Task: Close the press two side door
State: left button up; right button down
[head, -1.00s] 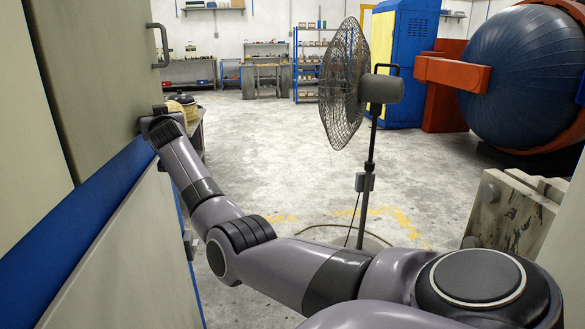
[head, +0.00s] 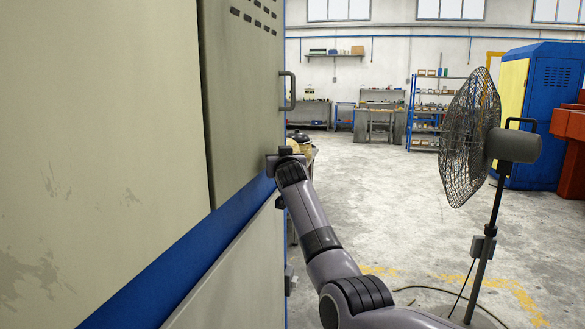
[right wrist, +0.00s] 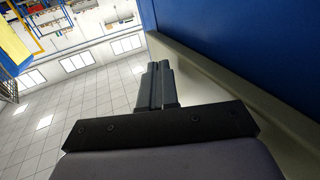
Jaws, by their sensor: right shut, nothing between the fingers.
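The press side door (head: 240,110) is a grey-green panel on the left of the head view, with a dark bar handle (head: 288,92) near its right edge and vent slots at the top. I cannot tell whether it is fully shut. My right gripper (head: 284,160) is at the door's lower right edge, below the handle, seemingly against or very near it. In the right wrist view the gripper's fingers (right wrist: 158,68) are together and empty, beside a pale ledge (right wrist: 215,75) and a blue surface (right wrist: 240,35). My left gripper is out of view.
A large beige panel (head: 100,120) fills the left, above a blue band (head: 190,255). A pedestal fan (head: 470,140) stands on the right. A blue cabinet (head: 550,110), shelves (head: 430,100) and benches are at the back. The floor between (head: 400,210) is clear.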

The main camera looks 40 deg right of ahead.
jog(key=v, duration=0.6)
jog(key=shift+b, duration=0.45)
jog(key=shift+a, duration=0.15)
